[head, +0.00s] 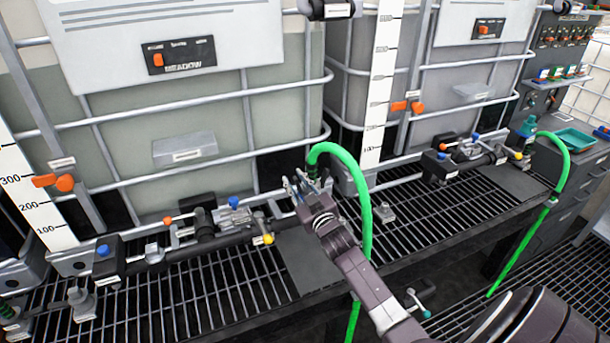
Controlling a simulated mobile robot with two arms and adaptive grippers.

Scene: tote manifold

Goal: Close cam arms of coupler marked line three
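My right gripper (302,187) reaches in from the lower right, at the right end of the middle black manifold (220,240). Its fingertips are beside the upper end of a green hose (364,200). The coupler at that hose end is mostly hidden behind the fingers and wrist, and its cam arms cannot be made out. Whether the fingers are open or shut on something is too small to tell. No marking reading line three is legible. Another green hose (562,165) bends down at the right manifold (470,160). My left gripper is not in view.
Caged tanks (285,110) stand close behind the manifolds. A black grating (215,300) lies below, with a grey fitting (384,212) standing on it. Coloured valve handles, such as a yellow knob (268,239), stick up nearby. A teal tray (575,139) sits on a cabinet at right.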

